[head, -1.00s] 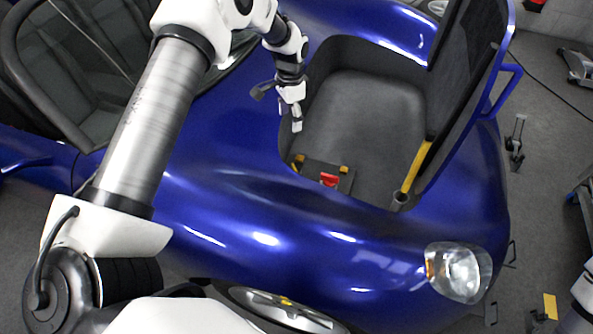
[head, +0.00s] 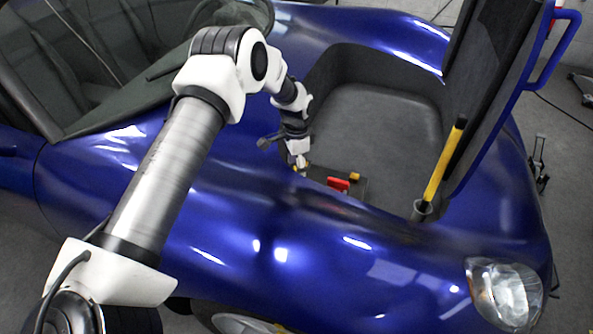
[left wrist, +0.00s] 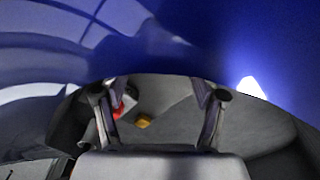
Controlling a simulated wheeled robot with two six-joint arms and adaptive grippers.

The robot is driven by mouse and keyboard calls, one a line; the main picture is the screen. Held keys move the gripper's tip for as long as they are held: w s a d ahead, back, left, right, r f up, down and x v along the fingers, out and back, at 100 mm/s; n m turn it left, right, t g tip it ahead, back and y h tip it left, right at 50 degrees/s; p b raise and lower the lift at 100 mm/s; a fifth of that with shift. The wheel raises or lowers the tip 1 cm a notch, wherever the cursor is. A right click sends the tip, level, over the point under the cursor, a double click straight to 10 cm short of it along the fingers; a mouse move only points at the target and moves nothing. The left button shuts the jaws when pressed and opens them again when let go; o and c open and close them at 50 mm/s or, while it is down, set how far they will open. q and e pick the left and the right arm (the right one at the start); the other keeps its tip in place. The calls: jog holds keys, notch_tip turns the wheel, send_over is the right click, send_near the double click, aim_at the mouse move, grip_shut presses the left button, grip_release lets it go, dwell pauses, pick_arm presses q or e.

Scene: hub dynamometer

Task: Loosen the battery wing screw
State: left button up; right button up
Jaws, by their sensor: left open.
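The battery (head: 352,196) is a dark block low in the car's open front compartment, partly hidden by the blue body edge. A red part (head: 338,184) sits on it; it also shows in the left wrist view (left wrist: 118,109). One yellow piece shows between my fingers in the left wrist view (left wrist: 143,121). Which is the wing screw is too small to tell. My left gripper (head: 300,162) is open and empty, over the compartment's left edge. My right gripper is out of view.
The blue car body (head: 250,240) surrounds the compartment (head: 380,125), whose floor is mostly clear. The raised lid (head: 495,90) stands at the right. A yellow-handled rod (head: 443,165) stands upright in a holder beside the lid.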

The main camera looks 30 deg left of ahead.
pick_arm(q)
jog(key=shift+f, duration=0.35)
jog(key=c, duration=1.1)
jog(key=shift+c, duration=0.2)
